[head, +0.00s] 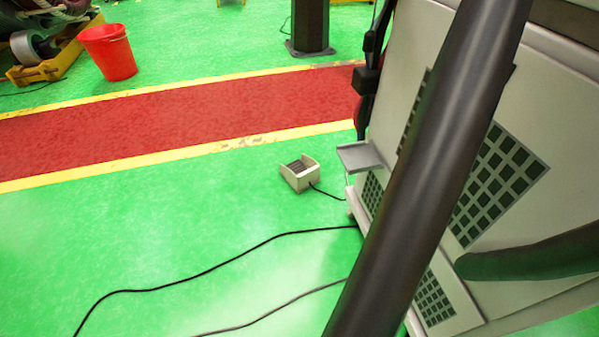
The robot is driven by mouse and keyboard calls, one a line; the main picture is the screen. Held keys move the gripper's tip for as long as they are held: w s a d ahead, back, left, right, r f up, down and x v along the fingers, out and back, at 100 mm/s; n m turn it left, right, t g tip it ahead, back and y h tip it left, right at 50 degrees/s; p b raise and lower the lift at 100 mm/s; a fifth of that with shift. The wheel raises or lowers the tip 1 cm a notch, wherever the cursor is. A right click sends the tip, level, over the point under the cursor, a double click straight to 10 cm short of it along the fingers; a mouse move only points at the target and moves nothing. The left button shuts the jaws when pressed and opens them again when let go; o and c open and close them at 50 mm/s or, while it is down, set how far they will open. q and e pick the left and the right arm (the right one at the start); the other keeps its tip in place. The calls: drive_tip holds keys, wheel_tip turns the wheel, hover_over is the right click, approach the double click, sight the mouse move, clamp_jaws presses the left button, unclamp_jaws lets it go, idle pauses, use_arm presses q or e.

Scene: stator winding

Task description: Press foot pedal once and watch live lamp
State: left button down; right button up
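No lamp can be made out in this view. Neither of my grippers shows in the head view, so whether they are open or shut is hidden.
A grey vented cabinet (569,85) fills the right side, behind a thick dark slanted tube (437,165). A small grey shelf (360,156) juts from the cabinet. Black cables (205,272) cross the floor. A red bucket (108,52) stands beyond the red walkway (190,122).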

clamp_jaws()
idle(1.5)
